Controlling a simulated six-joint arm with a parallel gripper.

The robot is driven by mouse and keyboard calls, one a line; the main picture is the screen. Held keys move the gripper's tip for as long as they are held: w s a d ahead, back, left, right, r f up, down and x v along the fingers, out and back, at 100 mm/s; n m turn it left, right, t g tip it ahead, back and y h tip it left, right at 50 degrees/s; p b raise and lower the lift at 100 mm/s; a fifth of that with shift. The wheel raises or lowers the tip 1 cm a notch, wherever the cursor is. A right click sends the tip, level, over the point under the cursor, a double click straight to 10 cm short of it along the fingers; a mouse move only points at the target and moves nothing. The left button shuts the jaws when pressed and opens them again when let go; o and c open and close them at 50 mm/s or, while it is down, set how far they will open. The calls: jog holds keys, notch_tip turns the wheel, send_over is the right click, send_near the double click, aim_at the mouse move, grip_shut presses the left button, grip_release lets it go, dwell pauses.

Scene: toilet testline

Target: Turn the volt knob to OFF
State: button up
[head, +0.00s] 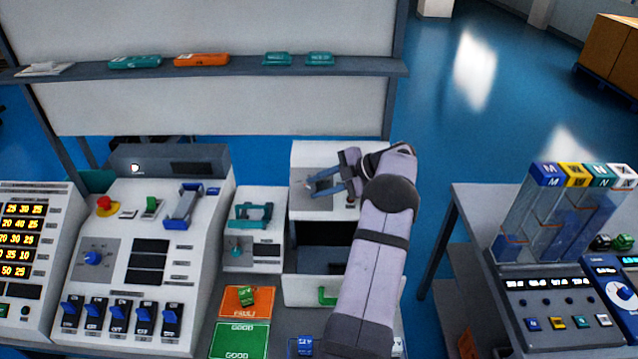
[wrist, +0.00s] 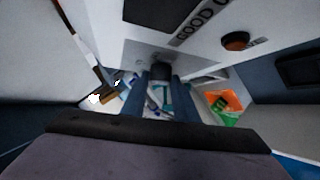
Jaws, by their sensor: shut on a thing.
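My gripper (head: 312,187) is at the grey plate (head: 310,163) on top of the white box (head: 368,157) at the middle of the bench. In the wrist view, my gripper (wrist: 160,80) has its two blue-grey fingers closed on a dark knob (wrist: 160,70) that stands on the same plate. The fingers hide much of this knob, and its pointer and marks cannot be read. A blue knob (head: 92,257) sits on the left console, apart from my gripper. No volt label is legible on either knob.
A red-orange button (wrist: 235,41) is beside the plate, near a label reading "GOOD". An open drawer (head: 305,290) juts out below the box. A teal-handled unit (head: 250,215) stands close on the left. A shelf (head: 220,67) runs behind. Clear blue floor lies right of the box.

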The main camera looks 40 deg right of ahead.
dwell(0.3)
jog(key=o, duration=1.1)
jog(key=shift+c, duration=0.2)
jog(key=b+v, duration=0.2)
jog(key=v, duration=0.5)
jog(key=shift+b, duration=0.35)
jog(key=shift+s+r, duration=0.1)
